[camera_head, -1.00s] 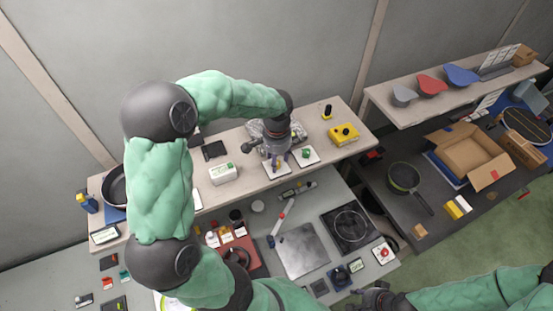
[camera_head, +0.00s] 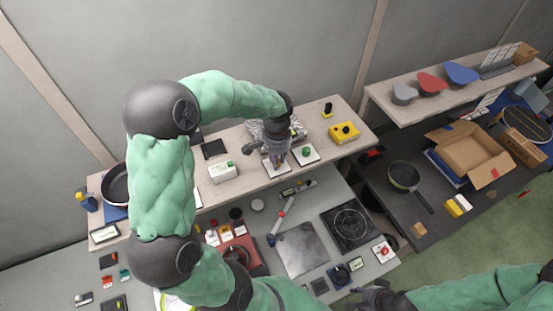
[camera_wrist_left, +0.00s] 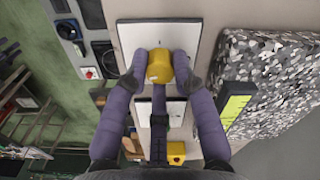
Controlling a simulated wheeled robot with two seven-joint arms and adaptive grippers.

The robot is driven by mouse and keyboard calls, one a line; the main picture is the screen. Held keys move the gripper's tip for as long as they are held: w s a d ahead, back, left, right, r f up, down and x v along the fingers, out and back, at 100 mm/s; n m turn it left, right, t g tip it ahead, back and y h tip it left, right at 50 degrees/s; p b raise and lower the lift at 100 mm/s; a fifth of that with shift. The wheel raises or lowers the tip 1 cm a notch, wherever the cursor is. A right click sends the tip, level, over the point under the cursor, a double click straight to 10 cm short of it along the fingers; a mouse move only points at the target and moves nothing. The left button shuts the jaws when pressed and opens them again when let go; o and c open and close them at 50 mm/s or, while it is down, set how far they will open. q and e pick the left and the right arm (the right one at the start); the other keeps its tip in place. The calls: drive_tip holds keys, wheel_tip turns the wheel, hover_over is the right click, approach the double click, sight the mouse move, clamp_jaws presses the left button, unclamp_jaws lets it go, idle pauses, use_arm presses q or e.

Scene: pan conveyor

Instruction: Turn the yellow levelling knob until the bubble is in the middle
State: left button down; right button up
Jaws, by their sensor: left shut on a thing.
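The yellow knob (camera_wrist_left: 159,67) stands on a white plate (camera_wrist_left: 192,35) in the left wrist view. My left gripper (camera_wrist_left: 160,72) is shut on it, with one purple finger on each side. In the head view my left gripper (camera_head: 276,160) reaches down to the shelf and hides most of the knob. I cannot make out the bubble. My right gripper (camera_head: 374,298) is at the bottom edge of the head view, away from the shelf; its fingers are unclear.
A green knob on a white plate (camera_head: 306,152) stands close to the right of my left gripper. A yellow box with a black button (camera_head: 345,132) is further right. A white box (camera_head: 222,172) stands to the left. A lower bench with a hotplate (camera_head: 349,226) lies in front.

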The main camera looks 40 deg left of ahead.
use_arm(q)
drive_tip(key=shift+f+n+b, duration=0.2)
drive_tip(key=shift+n+b, duration=0.4)
drive_tip(key=shift+n, duration=0.2)
drive_tip(key=shift+r+n, duration=0.1)
drive_tip(key=shift+n, duration=0.4)
drive_tip(key=c, duration=1)
unclamp_jaws()
drive_tip(key=shift+r, duration=0.15)
wheel_tip(320, 180, up, 12)
drive_tip(key=shift+d+f, duration=0.1)
